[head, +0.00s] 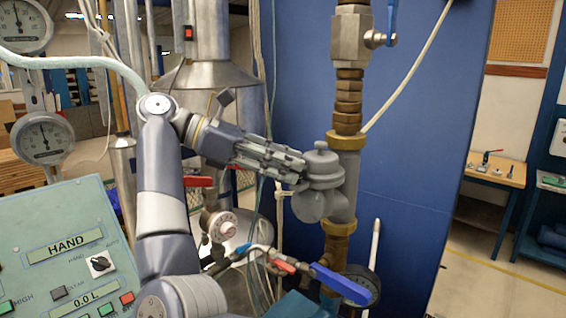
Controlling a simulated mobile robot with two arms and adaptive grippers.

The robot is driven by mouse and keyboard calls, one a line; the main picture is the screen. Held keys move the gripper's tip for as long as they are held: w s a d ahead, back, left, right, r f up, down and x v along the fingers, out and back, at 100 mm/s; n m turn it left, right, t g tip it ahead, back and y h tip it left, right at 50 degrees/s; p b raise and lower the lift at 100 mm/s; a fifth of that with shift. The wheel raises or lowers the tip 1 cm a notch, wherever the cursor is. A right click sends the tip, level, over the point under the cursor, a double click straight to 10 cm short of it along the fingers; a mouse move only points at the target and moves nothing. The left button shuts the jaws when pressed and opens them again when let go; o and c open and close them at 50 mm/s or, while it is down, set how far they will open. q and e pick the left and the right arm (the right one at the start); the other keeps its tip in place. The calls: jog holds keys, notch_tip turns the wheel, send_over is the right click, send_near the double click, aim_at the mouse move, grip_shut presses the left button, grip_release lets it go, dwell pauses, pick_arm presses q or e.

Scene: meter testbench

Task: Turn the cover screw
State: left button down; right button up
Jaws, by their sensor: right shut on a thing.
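My right gripper (300,170) reaches in from the left, its fingers pointing right at the side of a grey meter body (342,200) in the vertical pipe. The fingers are shut at the meter's left edge, just beside its round domed cap (321,158). The cover screw is small and hidden by the fingertips, so its turn cannot be seen. My left gripper is not in view.
Brass fittings (348,100) and a valve sit above the meter. A green control panel (68,250) stands at lower left. A blue panel (420,180) is behind.

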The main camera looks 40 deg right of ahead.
jog(key=o, duration=1.1)
jog(key=shift+c, duration=0.2)
notch_tip(320, 180, up, 10)
